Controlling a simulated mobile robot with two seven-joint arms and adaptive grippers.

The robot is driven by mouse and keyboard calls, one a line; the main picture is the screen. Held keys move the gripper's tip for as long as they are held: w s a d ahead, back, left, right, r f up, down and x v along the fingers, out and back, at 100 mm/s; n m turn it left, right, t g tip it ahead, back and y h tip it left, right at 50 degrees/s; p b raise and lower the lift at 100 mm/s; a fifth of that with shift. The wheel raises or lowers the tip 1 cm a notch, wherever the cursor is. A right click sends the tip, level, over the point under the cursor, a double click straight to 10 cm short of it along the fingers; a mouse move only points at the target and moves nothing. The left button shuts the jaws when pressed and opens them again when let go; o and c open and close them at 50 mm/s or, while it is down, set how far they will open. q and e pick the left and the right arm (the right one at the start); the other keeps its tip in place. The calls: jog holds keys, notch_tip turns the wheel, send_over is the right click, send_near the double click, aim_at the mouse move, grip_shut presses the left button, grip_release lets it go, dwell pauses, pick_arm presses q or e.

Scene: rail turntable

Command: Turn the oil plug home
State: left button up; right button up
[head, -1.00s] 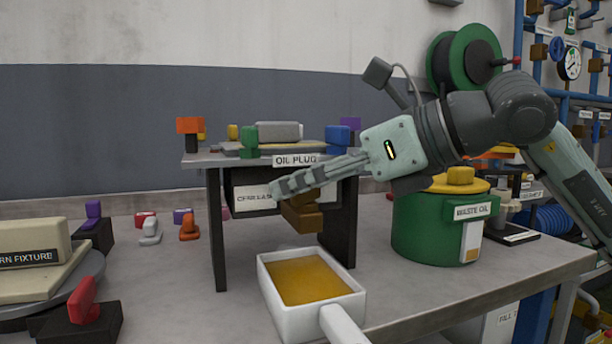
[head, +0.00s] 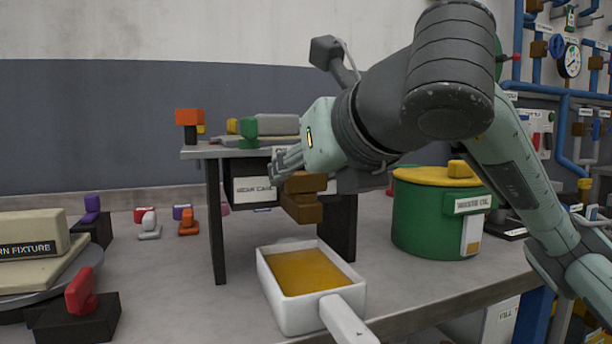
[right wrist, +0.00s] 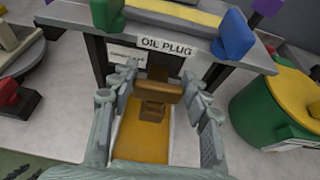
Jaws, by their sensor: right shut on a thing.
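The oil plug (head: 301,209) is a brown block-shaped handle under the raised metal stand, in front of a dark housing. In the right wrist view the plug (right wrist: 158,93) lies between the two fingers, below the "OIL PLUG" label (right wrist: 166,47). My right gripper (head: 287,163) reaches in from the right and is shut on the plug; in the wrist view (right wrist: 157,88) its fingers stand on either side of it. The arm and hand hide part of the housing and label in the head view. My left gripper is not in view.
A white pan (head: 352,318) of amber liquid stands below the plug. A green "WASTE OIL" drum (head: 420,225) is to the right. The stand's top (head: 225,152) carries coloured parts. A turntable fixture (head: 30,250) and a red handle (head: 81,291) are at left.

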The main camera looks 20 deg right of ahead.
jog(key=shift+f, duration=0.1)
dwell(0.3)
jog(key=o, duration=0.9)
jog(key=v, duration=0.7)
jog(key=shift+s, duration=0.25)
